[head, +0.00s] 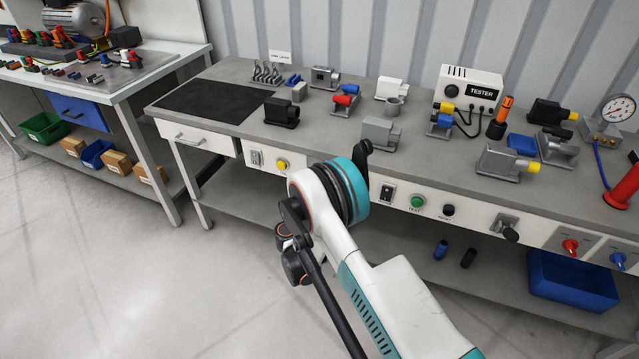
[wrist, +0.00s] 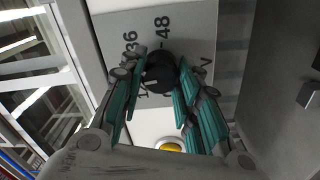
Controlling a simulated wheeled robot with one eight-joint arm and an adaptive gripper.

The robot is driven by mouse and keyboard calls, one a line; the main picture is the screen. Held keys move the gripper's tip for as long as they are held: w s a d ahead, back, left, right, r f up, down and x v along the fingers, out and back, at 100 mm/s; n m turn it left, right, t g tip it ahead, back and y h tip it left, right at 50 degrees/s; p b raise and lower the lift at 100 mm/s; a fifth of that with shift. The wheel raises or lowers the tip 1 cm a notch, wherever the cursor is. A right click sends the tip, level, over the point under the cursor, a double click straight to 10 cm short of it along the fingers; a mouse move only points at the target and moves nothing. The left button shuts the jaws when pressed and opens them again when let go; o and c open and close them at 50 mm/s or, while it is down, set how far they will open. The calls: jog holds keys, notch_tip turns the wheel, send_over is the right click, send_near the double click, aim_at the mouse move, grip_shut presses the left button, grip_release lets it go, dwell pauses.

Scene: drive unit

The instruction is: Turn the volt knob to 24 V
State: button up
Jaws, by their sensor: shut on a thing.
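The volt knob (wrist: 160,74) is black and round, on a grey plate (wrist: 201,25) in the wrist view. The labels 36 and 48 show on the plate, with a V at the right; other marks are partly hidden by the fingers. A small pale mark shows on the knob's lower left side; which label it lines up with I cannot tell. My gripper (wrist: 160,80) has its teal fingers on both sides of the knob and is shut on it. In the head view the knob and my fingers are hidden behind my arm.
A yellow button (wrist: 170,146) lies close to my fingers; it also shows in the head view (head: 282,164). The tester (head: 470,88) stands on the bench.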

jog(key=shift+f+m, duration=0.1)
jog(key=shift+m, duration=0.5)
jog(key=o, duration=1.1)
